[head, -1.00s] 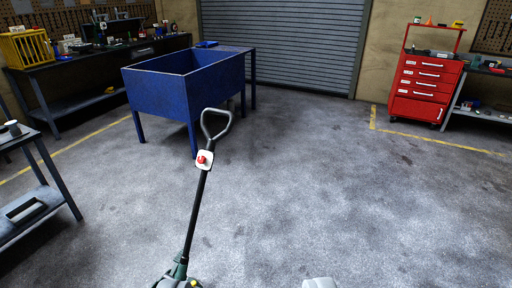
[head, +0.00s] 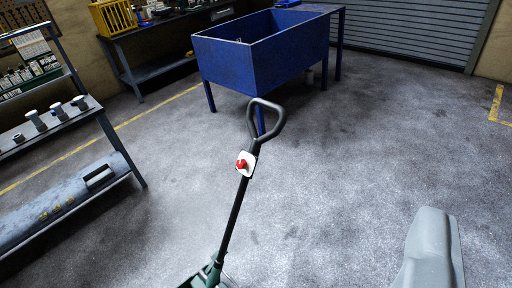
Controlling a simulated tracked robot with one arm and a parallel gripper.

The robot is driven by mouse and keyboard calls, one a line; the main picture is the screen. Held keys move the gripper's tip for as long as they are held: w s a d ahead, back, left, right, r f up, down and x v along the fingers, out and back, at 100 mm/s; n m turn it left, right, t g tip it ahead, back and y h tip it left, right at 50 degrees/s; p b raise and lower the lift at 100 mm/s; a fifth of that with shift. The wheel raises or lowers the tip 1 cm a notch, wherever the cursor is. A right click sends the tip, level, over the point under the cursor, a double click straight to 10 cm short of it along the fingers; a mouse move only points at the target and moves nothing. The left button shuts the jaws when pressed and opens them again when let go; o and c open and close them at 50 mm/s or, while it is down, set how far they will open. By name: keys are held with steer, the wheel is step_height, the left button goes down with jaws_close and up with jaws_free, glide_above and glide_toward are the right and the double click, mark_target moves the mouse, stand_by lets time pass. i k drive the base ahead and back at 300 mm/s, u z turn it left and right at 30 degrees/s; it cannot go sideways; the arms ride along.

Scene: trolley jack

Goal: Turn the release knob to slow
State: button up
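The trolley jack's black handle (head: 233,214) rises from its green body (head: 207,274) at the bottom of the head view and ends in a grey loop grip. The red release knob (head: 242,164) sits on a white plate (head: 250,158) just below the loop. The plate's markings are too small to read. A pale grey part at the lower right (head: 430,250) looks like part of my gripper or arm. It is well apart from the knob, to its right and lower. No fingertips show, so I cannot see what they hold.
A blue bin on legs (head: 262,55) stands behind the handle. A grey shelf rack (head: 95,110) with small parts is at the left, and a dark workbench (head: 160,40) is at the back left. The floor right of the handle is clear.

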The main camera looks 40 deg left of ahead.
mark_target(241, 164)
steer(key=u, duration=0.4)
steer(key=i, duration=1.1)
steer(key=u, duration=1.15)
steer(key=i, duration=0.5)
steer(key=u, duration=0.3)
steer(key=k, duration=0.9)
steer(key=u, duration=0.2)
steer(key=i, duration=0.9)
steer(key=z, duration=0.15)
